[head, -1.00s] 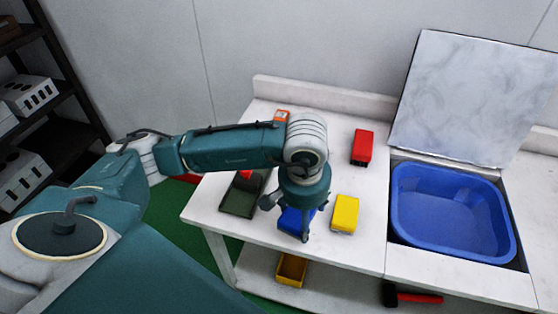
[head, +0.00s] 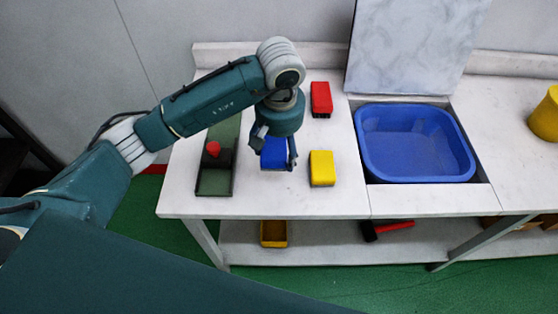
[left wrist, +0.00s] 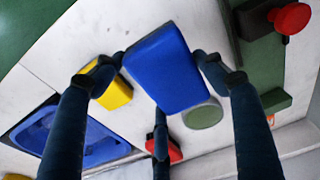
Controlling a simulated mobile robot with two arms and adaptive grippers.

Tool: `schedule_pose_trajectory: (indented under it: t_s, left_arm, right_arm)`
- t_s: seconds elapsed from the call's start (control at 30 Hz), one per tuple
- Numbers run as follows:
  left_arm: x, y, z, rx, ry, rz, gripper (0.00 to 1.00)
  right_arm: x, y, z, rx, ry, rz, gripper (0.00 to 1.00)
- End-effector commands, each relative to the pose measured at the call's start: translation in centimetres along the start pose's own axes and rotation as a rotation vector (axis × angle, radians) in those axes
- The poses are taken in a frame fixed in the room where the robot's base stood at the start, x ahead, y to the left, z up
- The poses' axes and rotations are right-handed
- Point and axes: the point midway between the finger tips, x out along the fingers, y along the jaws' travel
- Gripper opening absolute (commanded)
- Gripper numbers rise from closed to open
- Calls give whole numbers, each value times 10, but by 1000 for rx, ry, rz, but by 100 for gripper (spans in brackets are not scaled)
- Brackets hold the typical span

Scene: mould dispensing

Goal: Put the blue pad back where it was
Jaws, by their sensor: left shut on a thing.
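The blue pad (head: 272,154) is under my left gripper (head: 277,153) at the left part of the white table, left of the yellow pad. In the left wrist view the blue pad (left wrist: 166,66) lies between the dark fingers of my left gripper (left wrist: 158,68), which is shut on it. Whether the pad touches the tabletop or hangs just above it, I cannot tell. The yellow pad (head: 321,168) and red pad (head: 321,101) lie to its right, the red one farther back. My right gripper is in neither view.
A dark green tray (head: 216,187) with a red-knobbed thing (head: 213,149) is left of the gripper. A blue basin (head: 416,143) is sunk in the table at right, before an upright marbled panel (head: 412,45). A round green patch (left wrist: 203,114) shows beside the pad.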

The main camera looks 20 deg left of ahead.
Motion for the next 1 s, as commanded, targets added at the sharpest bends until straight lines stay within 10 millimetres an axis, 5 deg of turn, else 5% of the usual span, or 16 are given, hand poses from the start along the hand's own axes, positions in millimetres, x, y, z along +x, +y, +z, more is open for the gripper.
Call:
schedule_pose_trajectory:
  t_s: [0.2,0.6,0.97,1.0]
  left_arm:
    - [31,1,4,-1,0,2,46]
    - [72,1,9,1,-1,1,46]
    - [77,1,9,2,3,2,46]
    - [76,1,9,1,3,2,77]
  right_arm:
    - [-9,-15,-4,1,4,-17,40]
    - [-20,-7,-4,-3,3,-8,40]
    - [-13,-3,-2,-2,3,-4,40]
    - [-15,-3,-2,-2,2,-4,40]
